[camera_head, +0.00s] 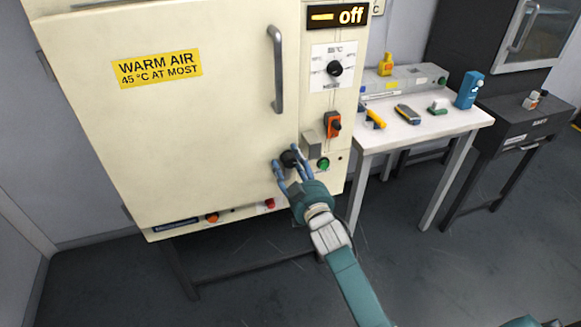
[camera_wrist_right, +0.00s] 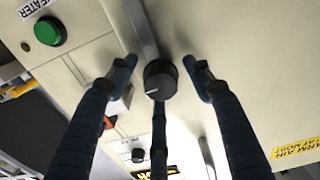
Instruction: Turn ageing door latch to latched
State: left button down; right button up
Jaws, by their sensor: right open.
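The ageing cabinet (camera_head: 200,110) is cream, and its door looks closed. A dark round latch knob (camera_head: 289,158) sits low by the door's right edge. In the right wrist view the knob (camera_wrist_right: 160,79) is black with a small white mark. I cannot tell its latch setting from the mark. My right gripper (camera_head: 287,163) is at the knob, coming from below right. In the right wrist view my right gripper (camera_wrist_right: 162,72) is open, one finger on each side of the knob, with gaps to both. My left gripper is not in view.
A metal door handle (camera_head: 277,70) stands above. A grey block (camera_head: 312,145), green button (camera_head: 323,163), orange switch (camera_head: 332,124) and red button (camera_head: 270,203) are close to the gripper. A white table (camera_head: 440,125) with small items stands to the right. Floor in front is clear.

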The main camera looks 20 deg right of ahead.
jog(key=shift+w, duration=0.15)
grip_shut()
dwell(0.4)
jog(key=n, duration=0.3)
jog(key=shift+n+p, duration=0.3)
jog(key=shift+p, duration=0.05)
jog(key=n, duration=0.4)
jog(key=shift+n, duration=0.3)
jog(key=n, duration=0.5)
jog(key=shift+n, duration=2.4)
